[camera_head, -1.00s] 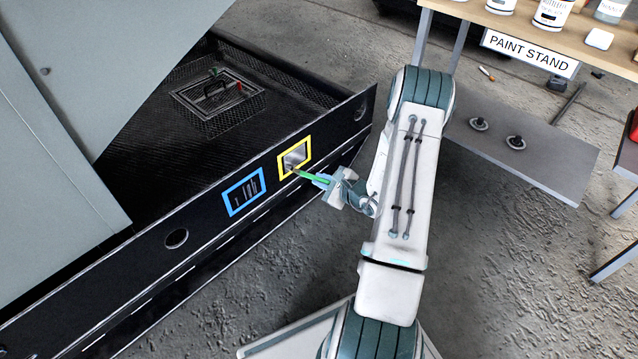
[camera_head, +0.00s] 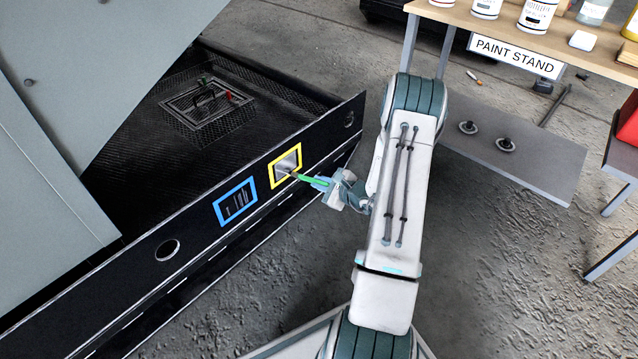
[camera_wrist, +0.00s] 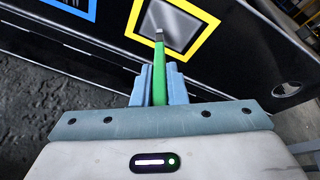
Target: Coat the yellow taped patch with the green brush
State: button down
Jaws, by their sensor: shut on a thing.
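The yellow taped patch (camera_head: 286,165) is a yellow tape frame on the black side rail, with a pale grey inside. It also shows at the top of the wrist view (camera_wrist: 211,30). My gripper (camera_head: 325,184) is shut on the green brush (camera_head: 310,180), just right of the patch. In the wrist view the green brush (camera_wrist: 159,75) points up from between the fingers (camera_wrist: 155,88). Its tip overlaps the lower part of the patch's inside; I cannot tell whether it touches the surface.
A blue taped patch (camera_head: 235,202) sits left of the yellow one on the same black rail (camera_head: 130,275). A hatch with a red-tipped handle (camera_head: 208,102) lies behind the rail. The paint stand (camera_head: 515,57) with cans is at the upper right. A grey low shelf (camera_head: 510,155) is below it.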

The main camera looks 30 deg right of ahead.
jog(key=shift+s+d, duration=0.3)
jog(key=shift+s, duration=0.6)
jog(key=shift+s+d, duration=0.35)
jog(key=shift+s, duration=0.55)
jog(key=shift+s+d, duration=0.3)
jog(key=shift+s, duration=0.6)
jog(key=shift+s+d, duration=0.3)
jog(key=shift+s, duration=0.4)
jog(key=shift+s+d, duration=0.25)
jog(key=shift+s, duration=0.45)
